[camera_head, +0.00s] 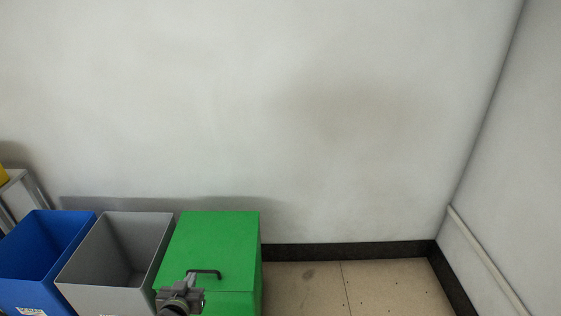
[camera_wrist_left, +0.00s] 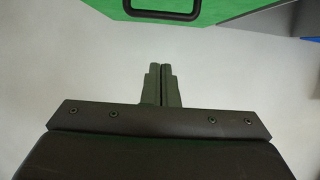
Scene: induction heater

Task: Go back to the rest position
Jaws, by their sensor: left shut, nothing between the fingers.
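My left gripper (camera_head: 190,280) shows at the bottom of the head view, in front of the green box. In the left wrist view its two fingers (camera_wrist_left: 161,70) are together, with nothing between them. The green box (camera_head: 215,238) is closed on top and has a black handle (camera_head: 205,272). The handle also shows at the top of the left wrist view (camera_wrist_left: 153,16), apart from the fingertips. My right gripper is in neither view.
A grey open bin (camera_head: 88,268) and a blue open bin (camera_head: 32,290) stand in a row left of the green box. A grey frame (camera_head: 22,190) is at the far left. Pale walls close the back and right. The floor (camera_head: 345,290) right of the box is clear.

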